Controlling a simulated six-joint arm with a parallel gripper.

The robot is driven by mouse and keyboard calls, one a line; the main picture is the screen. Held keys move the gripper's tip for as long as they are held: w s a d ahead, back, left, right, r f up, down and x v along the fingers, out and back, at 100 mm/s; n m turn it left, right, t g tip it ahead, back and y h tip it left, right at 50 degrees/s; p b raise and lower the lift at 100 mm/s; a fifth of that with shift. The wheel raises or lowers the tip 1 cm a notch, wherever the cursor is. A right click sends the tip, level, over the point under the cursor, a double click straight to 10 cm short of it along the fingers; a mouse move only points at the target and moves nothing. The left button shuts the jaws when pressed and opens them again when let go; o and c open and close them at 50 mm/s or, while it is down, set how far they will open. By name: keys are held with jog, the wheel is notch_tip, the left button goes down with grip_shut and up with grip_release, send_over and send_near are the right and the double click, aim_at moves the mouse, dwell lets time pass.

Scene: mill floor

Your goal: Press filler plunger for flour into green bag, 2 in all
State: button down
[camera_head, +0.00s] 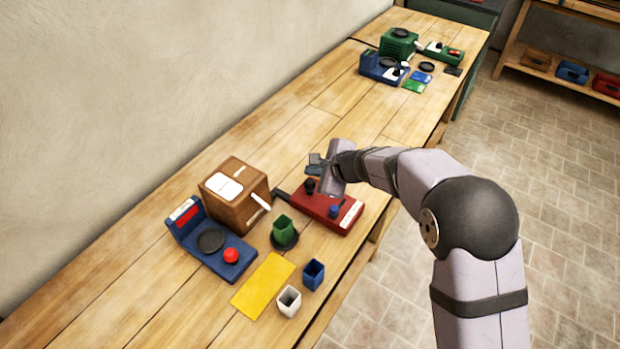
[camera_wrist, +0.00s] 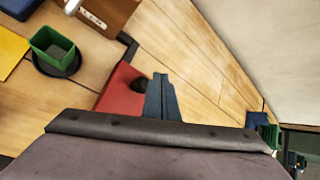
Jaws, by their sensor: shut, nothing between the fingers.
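The green bag (camera_head: 283,229) stands upright and open on a dark round plate (camera_head: 285,242); in the wrist view the bag (camera_wrist: 42,40) looks greyish inside. Behind it is a brown wooden box (camera_head: 236,203) with a white panel on top and a white spout toward the bag. I cannot tell which part is the plunger. My gripper (camera_head: 316,161) is shut and empty above the red base's far end, its fingertips (camera_wrist: 162,78) beside the black knob in the wrist view.
A blue device (camera_head: 215,254) with a red button stands at left. A yellow sheet (camera_head: 263,285), a blue bag (camera_head: 313,274) and a white bag (camera_head: 289,301) lie at front. More green and blue devices (camera_head: 398,43) stand far along the bench. The bench between is clear.

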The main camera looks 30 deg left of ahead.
jog(key=shift+r+p, duration=1.55)
jog(key=shift+r, duration=0.6)
dwell(0.9)
notch_tip(320, 180, up, 4)
jog(key=p, duration=0.4)
jog(key=shift+f, duration=0.25)
jog(key=b, duration=0.8)
send_over(313, 185)
notch_tip(313, 185, down, 8)
jog(key=shift+f, duration=0.25)
jog(key=shift+f+b, duration=0.45)
dwell(2.2)
